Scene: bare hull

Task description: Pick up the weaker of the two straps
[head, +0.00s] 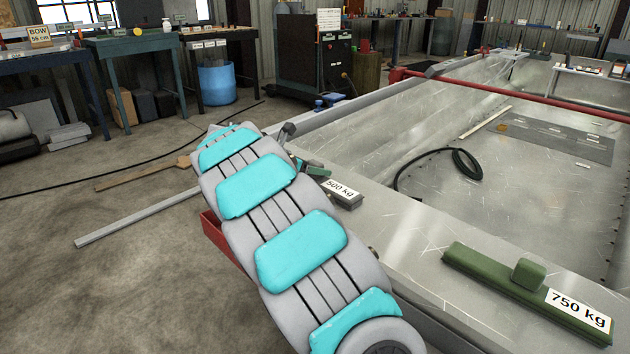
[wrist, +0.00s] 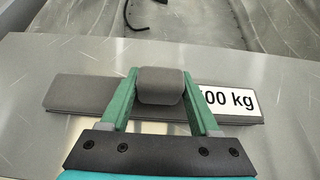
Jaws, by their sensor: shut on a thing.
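The grey strap (wrist: 85,92) is a flat bar with a raised block (wrist: 160,85) in its middle and a white label, partly hidden by a finger in the wrist view; the label reads 500 kg in the head view (head: 341,190). My gripper (wrist: 160,78) has its green fingers on both sides of the block and is shut on it. The strap seems to lie on the metal ledge; a small lift cannot be told. The green strap (head: 500,284), labelled 750 kg, lies on the same ledge at the lower right, apart from my gripper.
The metal hull (head: 420,235) spreads to the right, with a black hose (head: 467,163) inside it and a red bar (head: 520,97) across it. Workbenches (head: 135,45) and a blue bin (head: 217,84) stand at the back left. The ledge between the straps is clear.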

